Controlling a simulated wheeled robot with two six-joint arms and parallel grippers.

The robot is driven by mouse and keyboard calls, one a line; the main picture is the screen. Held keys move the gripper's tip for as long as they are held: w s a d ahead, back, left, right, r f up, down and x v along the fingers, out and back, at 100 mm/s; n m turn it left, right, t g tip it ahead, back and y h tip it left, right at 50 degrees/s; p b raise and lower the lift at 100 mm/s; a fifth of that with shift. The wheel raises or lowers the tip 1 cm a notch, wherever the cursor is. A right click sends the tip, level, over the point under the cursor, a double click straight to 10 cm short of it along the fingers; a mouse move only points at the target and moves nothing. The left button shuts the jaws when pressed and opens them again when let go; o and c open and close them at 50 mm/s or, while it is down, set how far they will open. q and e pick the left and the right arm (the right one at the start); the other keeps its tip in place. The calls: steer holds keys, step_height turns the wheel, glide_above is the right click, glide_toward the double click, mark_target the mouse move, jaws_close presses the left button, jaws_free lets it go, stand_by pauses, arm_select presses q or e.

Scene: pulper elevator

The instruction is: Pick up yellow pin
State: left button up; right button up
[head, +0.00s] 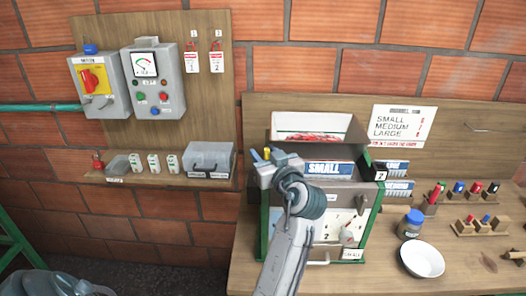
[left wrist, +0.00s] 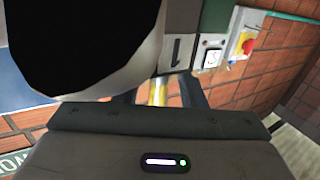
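The yellow pin (head: 266,153) shows as a small upright yellow tip at the upper left of the machine (head: 340,258) in the head view. My left gripper (head: 264,160) is right at it, and its jaws hide the pin's lower part. In the left wrist view the yellow pin (left wrist: 158,92) stands between the two dark fingers (left wrist: 160,96), with gaps visible on both sides. The fingers look open around it, not closed on it. A large black and pale shape hides much of the upper left of that view. My right gripper is not in view.
The machine has an open tray (head: 312,125) on top and a "SMALL" label (head: 324,168). The bench (head: 460,262) to its right holds a white bowl (head: 422,260), a blue-lidded jar (head: 411,226) and pegs in wooden blocks. A switch board (head: 212,80) hangs at the left.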

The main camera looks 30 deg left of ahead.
arm_select(q)
steer(key=shift+s+d+r, duration=0.1)
steer(key=shift+s+r, duration=0.05)
steer(key=shift+r, duration=0.05)
steer(key=shift+s+d+r, duration=0.15)
steer(key=shift+d, duration=0.35)
steer(key=c, duration=0.7)
steer(key=shift+a, duration=0.1)
jaws_close()
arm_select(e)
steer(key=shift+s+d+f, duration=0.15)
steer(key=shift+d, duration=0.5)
